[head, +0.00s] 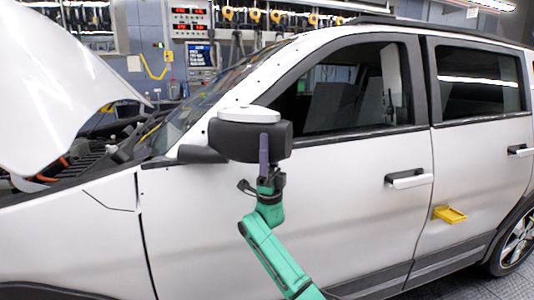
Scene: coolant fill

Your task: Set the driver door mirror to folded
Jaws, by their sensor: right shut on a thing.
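The driver door mirror (229,145) is a dark housing with a white cap on top, on a dark mount (197,154) at the front lower corner of the driver window. In the head view the housing sits to the right of the mount and overlaps the window's front corner. How far it stands out from the door is hard to tell. My right gripper (264,150) reaches up from below, with its purple fingers shut on the mirror's right part. Only one finger shows clearly; the contact is partly hidden. My left gripper is not in view.
The silver car door (340,200) fills the space behind my right arm, with a door handle (408,179) to the right. A yellow tray (450,214) sticks out from the rear door. The raised hood (50,80) is at the left.

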